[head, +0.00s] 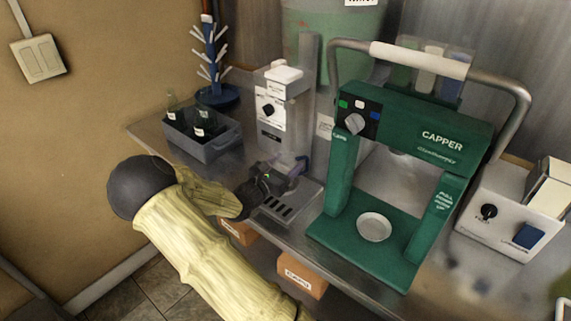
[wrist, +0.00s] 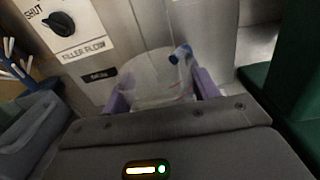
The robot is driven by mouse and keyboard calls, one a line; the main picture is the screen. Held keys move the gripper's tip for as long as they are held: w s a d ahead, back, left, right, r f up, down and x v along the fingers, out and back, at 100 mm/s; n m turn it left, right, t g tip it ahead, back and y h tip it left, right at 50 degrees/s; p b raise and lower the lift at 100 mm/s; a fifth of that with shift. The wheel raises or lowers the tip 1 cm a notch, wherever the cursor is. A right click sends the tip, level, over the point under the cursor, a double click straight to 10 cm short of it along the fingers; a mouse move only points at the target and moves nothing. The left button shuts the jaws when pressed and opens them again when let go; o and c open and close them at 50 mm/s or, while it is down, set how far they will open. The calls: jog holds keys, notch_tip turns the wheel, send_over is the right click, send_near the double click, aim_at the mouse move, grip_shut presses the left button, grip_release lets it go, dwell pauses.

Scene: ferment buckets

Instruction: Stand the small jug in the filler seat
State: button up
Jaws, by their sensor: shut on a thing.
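The small jug, clear and hard to make out, is between the purple fingers of my gripper (wrist: 158,95) in the wrist view (wrist: 150,78). My gripper is shut on it. In the head view my gripper (head: 287,171) is low in front of the filler (head: 272,115), above its slotted metal base (head: 302,203), where the seat is. The jug is mostly hidden there by my gripper. Its bottom is out of sight, so I cannot tell whether it touches the seat. A blue piece (wrist: 180,53) shows by the jug's rim.
A green capper (head: 425,140) stands close to the right of the filler. A grey crate of bottles (head: 208,146) is to its left, with a blue bottle tree (head: 213,65) behind. A white control box (head: 500,220) sits far right. Orange boxes (head: 302,280) are below the counter's front edge.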

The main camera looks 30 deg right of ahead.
jog(key=shift+s+f, duration=0.1)
jog(key=shift+f, duration=0.65)
dwell(1.3)
jog(key=o, duration=1.1)
jog(key=shift+c, duration=0.2)
jog(key=shift+a, duration=0.25)
jog(key=b+v, duration=0.1)
jog(key=v, duration=1.6)
jog(key=shift+s+r, duration=0.1)
